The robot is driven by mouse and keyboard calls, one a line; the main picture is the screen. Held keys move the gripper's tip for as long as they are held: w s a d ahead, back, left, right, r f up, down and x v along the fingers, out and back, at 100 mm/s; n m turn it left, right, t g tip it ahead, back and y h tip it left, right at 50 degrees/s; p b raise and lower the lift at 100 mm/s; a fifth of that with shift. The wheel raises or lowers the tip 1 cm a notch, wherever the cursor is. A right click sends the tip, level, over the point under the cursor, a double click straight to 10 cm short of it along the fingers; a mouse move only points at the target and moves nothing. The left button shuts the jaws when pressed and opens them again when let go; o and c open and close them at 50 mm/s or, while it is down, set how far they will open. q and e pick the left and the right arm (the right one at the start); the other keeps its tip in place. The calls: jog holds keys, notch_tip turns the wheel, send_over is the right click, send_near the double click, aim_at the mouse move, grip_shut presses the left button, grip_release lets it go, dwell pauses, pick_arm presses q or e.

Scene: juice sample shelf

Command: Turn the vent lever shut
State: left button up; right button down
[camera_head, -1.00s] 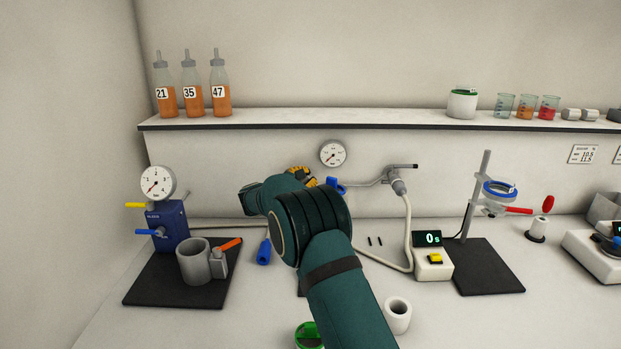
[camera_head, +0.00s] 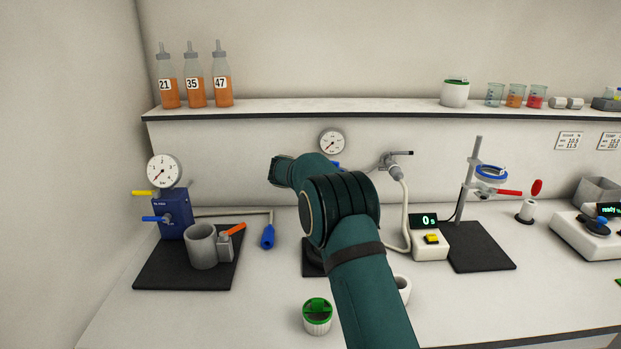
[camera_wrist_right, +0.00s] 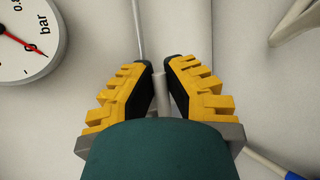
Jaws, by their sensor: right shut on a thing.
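My right gripper (camera_wrist_right: 162,72) is shut on a slim pale grey rod (camera_wrist_right: 162,92) in the right wrist view. The rod stands between the yellow-padded fingers; I cannot tell for certain that it is the vent lever. In the head view my forearm and wrist hide the gripper and the rod. A small blue part (camera_head: 336,165) shows just past my wrist, below the round wall gauge (camera_head: 332,142). That gauge, needle near zero, also shows in the right wrist view (camera_wrist_right: 25,40). My left gripper is not in view.
At left stands a blue pump unit (camera_head: 172,217) with a gauge, a yellow lever and a blue lever. A grey cup (camera_head: 202,247) is on the black mat beside it. A green-lidded jar (camera_head: 317,316) stands near my forearm. A timer (camera_head: 431,238) is at right.

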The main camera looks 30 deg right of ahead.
jog(key=shift+f, duration=0.15)
dwell(0.4)
jog(key=c, duration=1)
grip_release()
notch_tip(320, 180, up, 10)
jog(key=shift+r, duration=0.1)
